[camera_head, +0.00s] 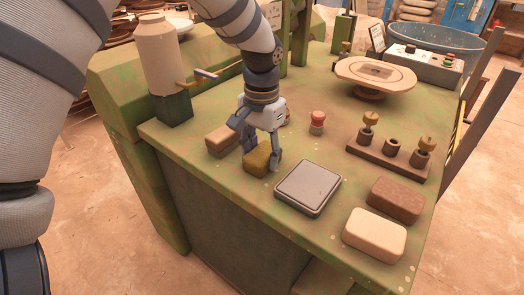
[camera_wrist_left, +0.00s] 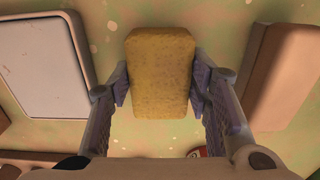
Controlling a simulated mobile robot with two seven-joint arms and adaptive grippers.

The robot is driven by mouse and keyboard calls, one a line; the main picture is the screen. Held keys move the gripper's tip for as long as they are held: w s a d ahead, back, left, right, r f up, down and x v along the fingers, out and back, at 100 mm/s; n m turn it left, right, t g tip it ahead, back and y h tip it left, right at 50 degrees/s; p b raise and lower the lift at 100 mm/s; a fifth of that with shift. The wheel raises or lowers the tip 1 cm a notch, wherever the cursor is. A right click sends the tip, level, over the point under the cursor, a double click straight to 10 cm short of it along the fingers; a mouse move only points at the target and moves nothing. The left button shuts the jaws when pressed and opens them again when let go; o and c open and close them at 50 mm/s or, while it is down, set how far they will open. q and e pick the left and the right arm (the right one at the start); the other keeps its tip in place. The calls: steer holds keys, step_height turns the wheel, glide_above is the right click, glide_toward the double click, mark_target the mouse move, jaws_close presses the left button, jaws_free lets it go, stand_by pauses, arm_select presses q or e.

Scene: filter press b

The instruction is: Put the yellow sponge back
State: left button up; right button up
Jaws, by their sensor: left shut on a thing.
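The yellow sponge (camera_head: 257,160) is a small block on or just above the green worktop, left of the grey square plate. My left gripper (camera_head: 260,156) comes down over it from above, with a finger on each side. In the left wrist view the sponge (camera_wrist_left: 160,70) sits between the two fingers of my left gripper (camera_wrist_left: 161,85), which are shut on its sides. I cannot tell whether the sponge touches the worktop. My right gripper does not show in either view.
A brown block (camera_head: 222,139) lies close left of the sponge, and the grey plate (camera_head: 308,187) lies to its right. A red-topped knob (camera_head: 318,122) stands behind. A cream block (camera_head: 374,234) and a dark brown block (camera_head: 396,199) lie at the front right. The green worktop (camera_head: 335,155) has free room in the middle.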

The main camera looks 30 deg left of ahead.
mark_target(262, 153)
arm_select(q)
steer(key=shift+r, duration=0.15)
steer(key=o, duration=1.2)
step_height(262, 153, up, 12)
steer(key=shift+p, duration=0.4)
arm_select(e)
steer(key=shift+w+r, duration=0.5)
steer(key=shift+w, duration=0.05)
